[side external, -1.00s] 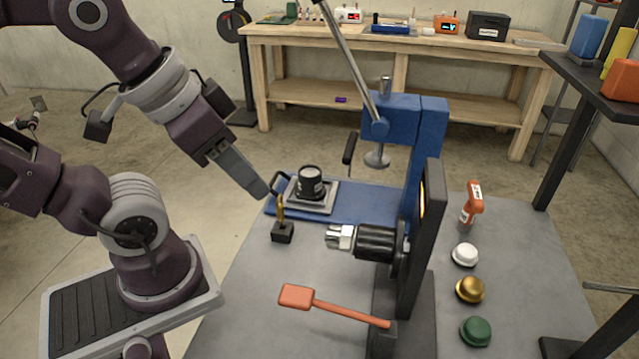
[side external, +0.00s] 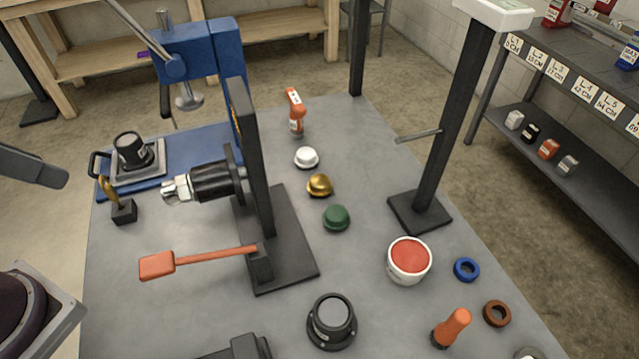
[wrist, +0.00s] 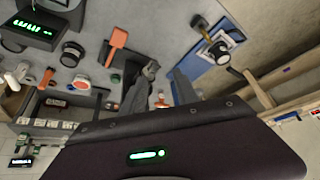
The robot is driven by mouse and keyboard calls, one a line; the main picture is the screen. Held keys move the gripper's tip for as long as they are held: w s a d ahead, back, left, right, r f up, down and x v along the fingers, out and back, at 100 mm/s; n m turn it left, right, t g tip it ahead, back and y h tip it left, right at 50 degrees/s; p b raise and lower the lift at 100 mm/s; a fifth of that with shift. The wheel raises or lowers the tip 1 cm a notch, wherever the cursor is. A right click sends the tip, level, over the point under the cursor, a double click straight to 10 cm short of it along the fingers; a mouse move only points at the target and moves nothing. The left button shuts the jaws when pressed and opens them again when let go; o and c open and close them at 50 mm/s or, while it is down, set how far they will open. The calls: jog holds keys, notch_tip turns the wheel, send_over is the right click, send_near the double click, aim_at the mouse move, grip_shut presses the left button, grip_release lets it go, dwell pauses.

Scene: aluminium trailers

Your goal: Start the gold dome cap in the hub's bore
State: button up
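The gold dome cap (side external: 320,185) rests on the grey table, between a white cap (side external: 306,157) and a green cap (side external: 336,217). A black cylinder with a silver tip (side external: 210,182) sticks out leftward from a dark upright plate. A black flanged part (side external: 332,320) stands at the front. I cannot tell which of these is the hub, and no bore shows clearly. My gripper (side external: 62,178) is at the left edge, well apart from the cap. In the wrist view, two grey fingers (wrist: 162,80) seem spread with nothing held between them.
A blue press (side external: 200,50) stands at the back left. An orange paddle lever (side external: 200,258) reaches left from the upright's base. A dark post (side external: 440,150) stands at the right. A red-filled tub (side external: 408,260), rings and an orange-handled tool (side external: 452,328) lie at the front right.

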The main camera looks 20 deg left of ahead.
jog(key=o, duration=0.6)
jog(key=shift+o, duration=0.2)
